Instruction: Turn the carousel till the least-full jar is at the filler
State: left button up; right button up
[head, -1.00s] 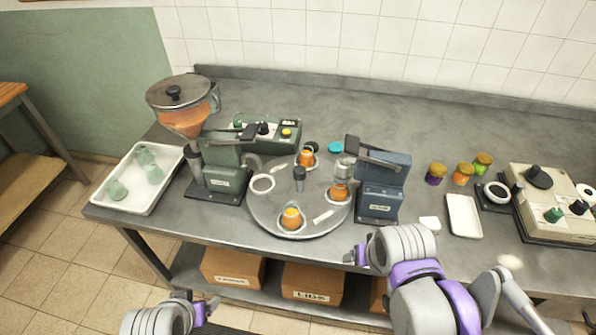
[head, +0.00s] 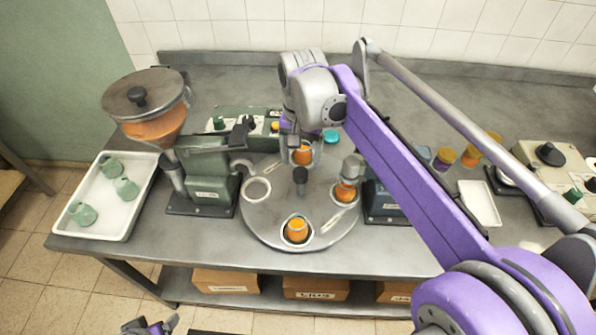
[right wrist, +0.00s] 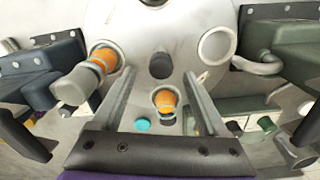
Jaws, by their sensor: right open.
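The round grey carousel (head: 270,222) has a dark central knob (head: 300,178). It carries a back jar (head: 303,156), a right jar (head: 345,191) beneath the blue machine's head, and a front jar (head: 297,230), all with orange contents. An empty ring seat (head: 256,190) faces the green filler (head: 207,165) with its orange-filled hopper (head: 155,128). I cannot compare the fill levels. My right gripper (head: 294,146) is open over the carousel's back. In the right wrist view its fingers flank the back jar (right wrist: 165,101); contact is unclear. My left gripper (head: 150,327) is cut off at the bottom edge.
A white tray (head: 98,232) with green pieces lies left. A green control box (head: 232,117) stands behind the carousel. The blue machine (head: 384,204) is partly hidden by my right arm. Small jars (head: 445,158) and a white tray (head: 480,203) are at right.

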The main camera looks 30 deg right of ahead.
aim_at(300, 172)
jog(key=shift+w+f, duration=0.1)
jog(key=shift+f, duration=2.65)
grip_shut()
